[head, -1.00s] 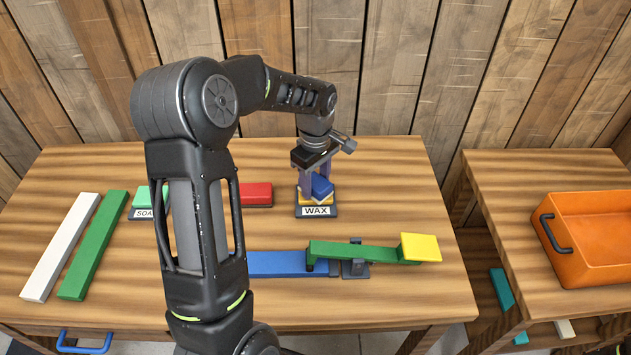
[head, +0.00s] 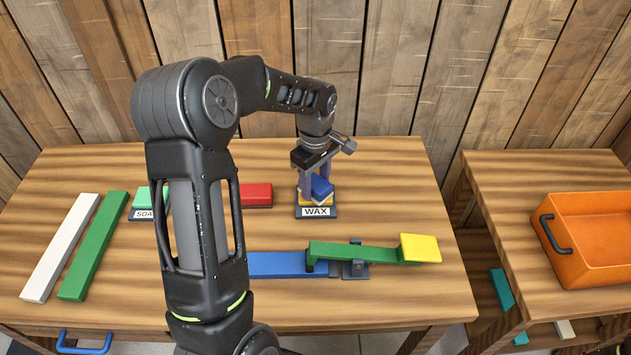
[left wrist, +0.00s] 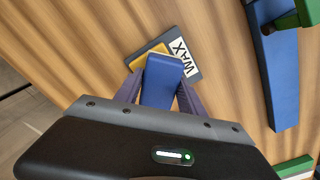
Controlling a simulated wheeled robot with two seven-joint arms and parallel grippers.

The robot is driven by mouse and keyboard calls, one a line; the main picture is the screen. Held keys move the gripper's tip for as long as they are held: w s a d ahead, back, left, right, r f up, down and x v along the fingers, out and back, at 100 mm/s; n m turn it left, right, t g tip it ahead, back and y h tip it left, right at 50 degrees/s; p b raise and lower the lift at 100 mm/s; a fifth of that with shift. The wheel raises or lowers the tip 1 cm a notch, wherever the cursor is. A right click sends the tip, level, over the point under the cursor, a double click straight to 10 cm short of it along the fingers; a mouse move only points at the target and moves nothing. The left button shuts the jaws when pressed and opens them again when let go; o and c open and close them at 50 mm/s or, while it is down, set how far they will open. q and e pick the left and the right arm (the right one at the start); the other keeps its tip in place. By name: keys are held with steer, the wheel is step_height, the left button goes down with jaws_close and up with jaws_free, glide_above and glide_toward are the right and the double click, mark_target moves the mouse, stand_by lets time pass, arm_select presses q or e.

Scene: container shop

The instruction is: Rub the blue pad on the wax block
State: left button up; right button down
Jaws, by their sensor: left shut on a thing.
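The blue pad (head: 321,188) is between the fingers of my left gripper (head: 315,186), which is shut on it. It also shows in the left wrist view (left wrist: 162,80). The yellow wax block (head: 303,199) sits on a dark base with a white WAX label (head: 316,211) on the table. The pad is right over the wax block and covers much of it; they look to be touching, but the contact is hidden. In the left wrist view a strip of the wax block (left wrist: 138,58) shows beside the pad. My right gripper is in neither view.
A red block (head: 256,194) and a partly hidden SOAP stand (head: 143,213) are left of the wax. In front lie a blue bar (head: 285,264) and a green bar (head: 350,251) with a yellow plate (head: 420,248). White and green boards lie left. An orange bin (head: 590,270) stands right.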

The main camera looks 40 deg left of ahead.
mark_target(315, 182)
arm_select(q)
steer(key=shift+r+p, duration=2.15)
steer(key=shift+r, duration=1.35)
steer(key=m, duration=0.3)
steer(key=shift+m, duration=0.3)
steer(key=w+d+r+m, duration=0.1)
steer(key=w+d+m, duration=0.1)
steer(key=d+m, duration=0.4)
steer(key=w+d+r+m, duration=0.1)
steer(key=w+d+m, duration=0.1)
steer(key=d+m, duration=0.4)
steer(key=d, duration=0.5)
steer(key=shift+m, duration=0.4)
